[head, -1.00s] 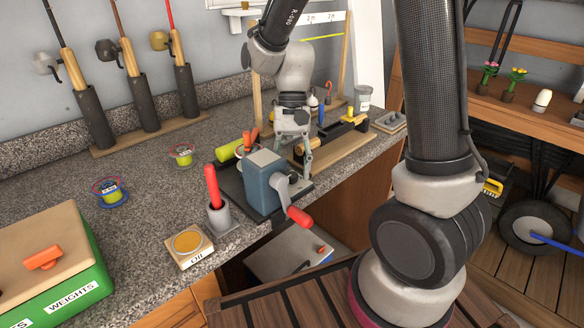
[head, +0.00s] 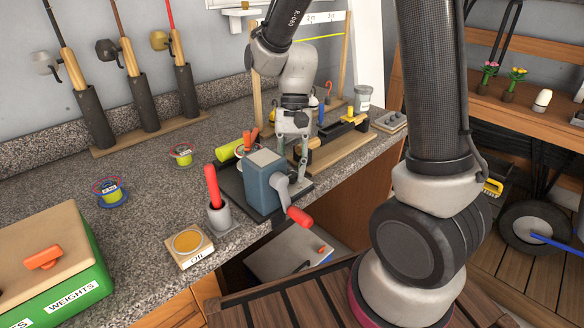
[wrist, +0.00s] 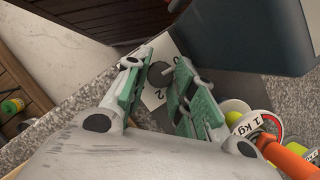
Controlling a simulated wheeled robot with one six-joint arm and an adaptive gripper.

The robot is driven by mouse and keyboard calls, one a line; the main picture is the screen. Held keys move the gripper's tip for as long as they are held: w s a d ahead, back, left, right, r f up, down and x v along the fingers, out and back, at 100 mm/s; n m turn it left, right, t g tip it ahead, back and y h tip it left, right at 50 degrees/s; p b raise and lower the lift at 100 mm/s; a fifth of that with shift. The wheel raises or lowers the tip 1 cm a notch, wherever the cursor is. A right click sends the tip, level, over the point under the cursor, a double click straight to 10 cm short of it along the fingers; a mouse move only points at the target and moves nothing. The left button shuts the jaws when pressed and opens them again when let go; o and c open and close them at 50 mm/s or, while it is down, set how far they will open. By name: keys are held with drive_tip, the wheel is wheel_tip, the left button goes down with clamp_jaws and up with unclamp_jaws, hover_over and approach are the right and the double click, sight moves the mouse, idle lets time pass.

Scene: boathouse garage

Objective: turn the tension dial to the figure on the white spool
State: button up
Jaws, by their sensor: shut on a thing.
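The tension dial shows in the wrist view as a dark round knob (wrist: 160,74) on a white plate (wrist: 153,99) marked with figures; a 2 and part of another figure are readable. My gripper (wrist: 164,65) is around the knob, its green-padded fingers on either side and shut on it. A white-rimmed spool with yellow-green line (wrist: 244,125) carries a label reading "1 kg". The knob's pointer cannot be made out.
The red-handled crank (head: 297,214) sticks out at the counter's front. A blue-rimmed spool (head: 110,191) and a red-rimmed spool (head: 182,155) lie to the left. Counter between spools is clear.

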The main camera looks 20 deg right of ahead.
drive_tip(key=m+y, duration=0.1)
drive_tip(key=m, duration=0.2)
drive_tip(key=m+t, duration=0.1)
drive_tip(key=m, duration=0.1)
drive_tip(key=shift+s+d+m+t+y, duration=0.15)
drive_tip(key=shift+m+t+y, duration=0.15)
drive_tip(key=shift+m+y, duration=0.1)
drive_tip(key=m+t, duration=0.1)
drive_tip(key=m, duration=0.4)
drive_tip(key=shift+s+t+y, duration=0.15)
drive_tip(key=shift+t+y, duration=0.25)
drive_tip(key=shift+m, duration=0.3)
drive_tip(key=o, duration=1)
drive_tip(key=v, duration=1.2)
drive_tip(key=shift+s, duration=0.1)
